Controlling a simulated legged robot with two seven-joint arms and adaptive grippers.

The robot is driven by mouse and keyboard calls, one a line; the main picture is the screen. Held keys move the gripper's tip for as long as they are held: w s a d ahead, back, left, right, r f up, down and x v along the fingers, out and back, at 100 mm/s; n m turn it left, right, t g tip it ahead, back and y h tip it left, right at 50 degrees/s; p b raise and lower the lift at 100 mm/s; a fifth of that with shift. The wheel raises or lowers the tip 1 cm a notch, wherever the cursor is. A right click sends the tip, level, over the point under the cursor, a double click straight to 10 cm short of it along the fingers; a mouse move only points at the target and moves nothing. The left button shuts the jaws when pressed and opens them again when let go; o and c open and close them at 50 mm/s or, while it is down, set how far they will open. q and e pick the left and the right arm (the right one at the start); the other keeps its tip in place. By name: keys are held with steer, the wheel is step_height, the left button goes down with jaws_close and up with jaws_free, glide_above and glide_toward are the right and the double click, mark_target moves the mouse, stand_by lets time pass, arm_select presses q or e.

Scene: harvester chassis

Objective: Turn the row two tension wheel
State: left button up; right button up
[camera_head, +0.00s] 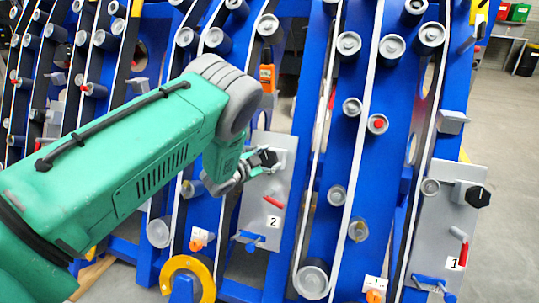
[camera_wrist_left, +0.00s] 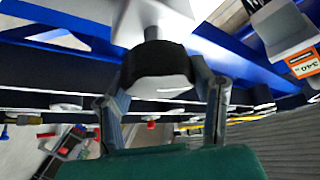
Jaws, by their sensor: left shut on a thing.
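The row two tension wheel, a black knob (camera_head: 268,157), sits on the grey plate marked 2 (camera_head: 262,195) in the head view. In the left wrist view the black wheel (camera_wrist_left: 160,72) is on a short shaft below a light grey block (camera_wrist_left: 155,18). My left gripper (camera_head: 256,164) reaches it from the left, and its two fingers stand on either side of the wheel in the wrist view (camera_wrist_left: 163,90). It is shut on the wheel. My arm hides part of the plate's left side. My right gripper is not in view.
A red-handled lever (camera_head: 272,202) is below the wheel on the same plate. An orange device (camera_head: 267,76) is above it. The plate marked 1 (camera_head: 440,225) with another black knob (camera_head: 477,196) stands at the right. Blue frames with rollers and pale belts surround the arm. Open floor lies far right.

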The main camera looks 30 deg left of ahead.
arm_select(q)
steer(key=shift+s+d+f+m+g+h+p, duration=0.1)
steer(key=shift+m+g+h+p, duration=0.3)
steer(key=shift+m, duration=0.65)
steer(key=shift+f+m+g+h+p, duration=0.15)
steer(key=shift+m+g+p, duration=0.3)
steer(key=shift+m, duration=0.6)
steer(key=o, duration=1.2)
steer(key=shift+c, duration=0.2)
steer(key=shift+r, duration=0.1)
steer(key=shift+s, duration=0.15)
steer(key=v, duration=1.1)
steer(key=shift+s+a, duration=0.2)
steer(key=shift+a, duration=0.1)
